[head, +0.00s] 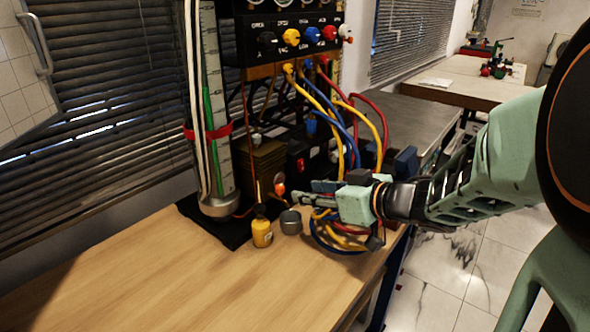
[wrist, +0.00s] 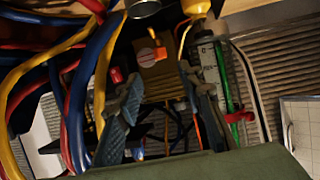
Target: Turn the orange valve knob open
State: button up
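The orange knob (head: 280,188) sits low on the front of a brown ribbed box (head: 262,160), just left of my fingertips in the head view. In the wrist view an orange lever-like part (wrist: 153,67) shows on the brown box face (wrist: 150,50), between my fingertips. My gripper (head: 304,192) reaches in from the right, level with the knob. In the wrist view its two fingers (wrist: 160,76) are spread apart with nothing held between them. I cannot tell whether a fingertip touches the knob.
Yellow, blue and red hoses (head: 345,120) hang close around my gripper. A yellow bottle (head: 262,232) and a grey cup (head: 291,222) stand below the knob. A gauge tube (head: 222,110) rises at left. A black panel (head: 300,38) has coloured knobs. The front table (head: 150,280) is clear.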

aim_at(282, 188)
jog(key=b+x, duration=0.3)
jog(key=x, duration=0.7)
jog(key=shift+w+a, duration=0.15)
jog(key=shift+a, duration=0.05)
grip_shut()
